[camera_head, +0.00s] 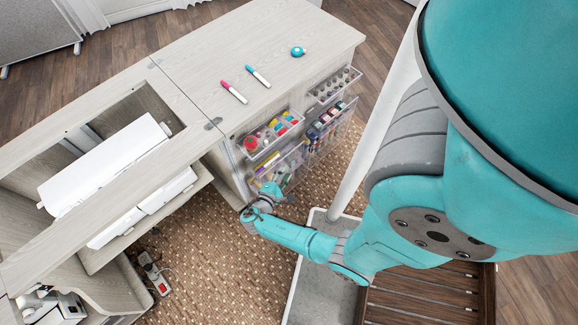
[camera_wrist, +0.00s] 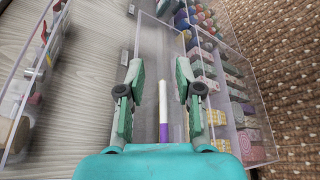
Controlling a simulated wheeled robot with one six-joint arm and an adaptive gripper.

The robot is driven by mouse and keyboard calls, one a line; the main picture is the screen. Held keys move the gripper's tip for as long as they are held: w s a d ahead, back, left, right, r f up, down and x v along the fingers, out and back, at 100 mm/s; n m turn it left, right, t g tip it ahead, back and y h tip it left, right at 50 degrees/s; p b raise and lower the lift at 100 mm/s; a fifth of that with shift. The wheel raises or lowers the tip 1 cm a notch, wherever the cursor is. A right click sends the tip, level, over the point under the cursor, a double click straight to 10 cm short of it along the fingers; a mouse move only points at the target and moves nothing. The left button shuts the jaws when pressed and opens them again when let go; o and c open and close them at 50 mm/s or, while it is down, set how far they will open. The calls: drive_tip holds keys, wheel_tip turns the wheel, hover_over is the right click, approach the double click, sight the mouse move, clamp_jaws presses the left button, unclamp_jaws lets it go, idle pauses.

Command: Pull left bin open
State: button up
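Clear bins hang on the side of the wooden sewing cabinet in two columns. The upper left bin (camera_head: 271,136) holds red, yellow and blue items and juts out from the cabinet. A lower left bin (camera_head: 279,170) sits beneath it. My gripper (camera_head: 270,191) is low, close to the lower left bin; whether it touches is unclear. In the wrist view my gripper (camera_wrist: 159,70) has its fingers apart. A white and purple marker (camera_wrist: 163,110) shows between them, seemingly beyond the fingers and inside a clear bin; I cannot tell its depth.
Right-hand bins (camera_head: 333,86) hold bottles and spools; spools also show in the wrist view (camera_wrist: 240,110). The cabinet top (camera_head: 220,55) carries a pink marker (camera_head: 233,92), a teal marker (camera_head: 258,77) and a small teal round item (camera_head: 298,52). A power strip (camera_head: 153,273) lies on the brown rug (camera_head: 215,255).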

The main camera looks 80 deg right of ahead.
sight(289, 167)
drive_tip(key=shift+x, duration=2.25)
clamp_jaws()
